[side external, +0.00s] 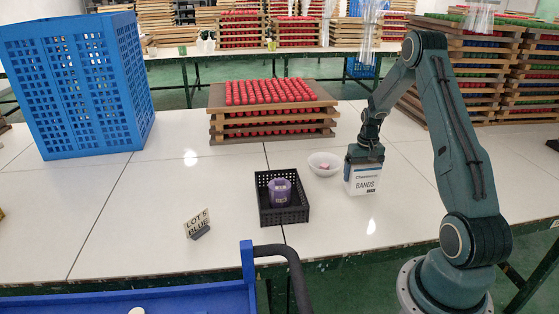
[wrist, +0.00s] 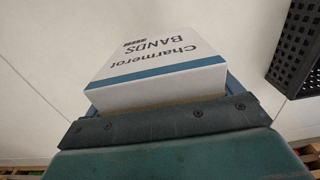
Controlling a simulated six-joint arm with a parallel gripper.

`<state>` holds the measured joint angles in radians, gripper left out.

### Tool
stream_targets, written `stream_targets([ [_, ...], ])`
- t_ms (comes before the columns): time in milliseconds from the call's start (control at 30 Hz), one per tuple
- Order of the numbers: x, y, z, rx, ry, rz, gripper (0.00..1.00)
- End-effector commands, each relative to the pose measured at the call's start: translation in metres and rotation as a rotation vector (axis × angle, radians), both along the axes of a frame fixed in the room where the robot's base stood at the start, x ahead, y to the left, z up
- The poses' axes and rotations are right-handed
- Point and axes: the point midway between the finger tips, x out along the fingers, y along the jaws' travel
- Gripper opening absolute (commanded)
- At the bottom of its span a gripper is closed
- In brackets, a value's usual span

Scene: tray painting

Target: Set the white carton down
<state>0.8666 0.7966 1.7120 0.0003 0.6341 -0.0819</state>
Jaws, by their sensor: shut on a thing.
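The white carton (side external: 362,181) has a blue stripe and the word BANDS on its front. My gripper (side external: 364,155) is above it and shut on its upper part. The carton hangs upright over the white table, to the right of the black basket; I cannot tell whether its bottom touches the table. In the wrist view the carton (wrist: 160,65) sticks out beyond the gripper's edge (wrist: 168,122), its printed face showing. The fingertips are mostly hidden.
A white bowl (side external: 323,170) with a pink thing in it stands just left of the carton. The black basket (side external: 264,210) holds a purple container (side external: 280,190). A small LOTS BLUE sign (side external: 197,223) stands further left. Stacked trays of red pieces (side external: 272,128) are behind. The table's front right is clear.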

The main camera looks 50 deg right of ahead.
Motion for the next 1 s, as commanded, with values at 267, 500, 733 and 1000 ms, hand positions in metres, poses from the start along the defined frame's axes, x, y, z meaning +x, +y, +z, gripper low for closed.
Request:
stream_targets([
  [267,0.000,0.000,-0.026,-0.001,-0.001,0.000,0.59],
  [500,0.000,-0.001,-0.027,-0.001,-0.001,0.000,0.59],
  [733,0.000,0.000,-0.030,-0.001,-0.001,0.000,0.93],
  [1000,0.000,0.000,-0.030,-0.001,-0.001,0.000,1.00],
])
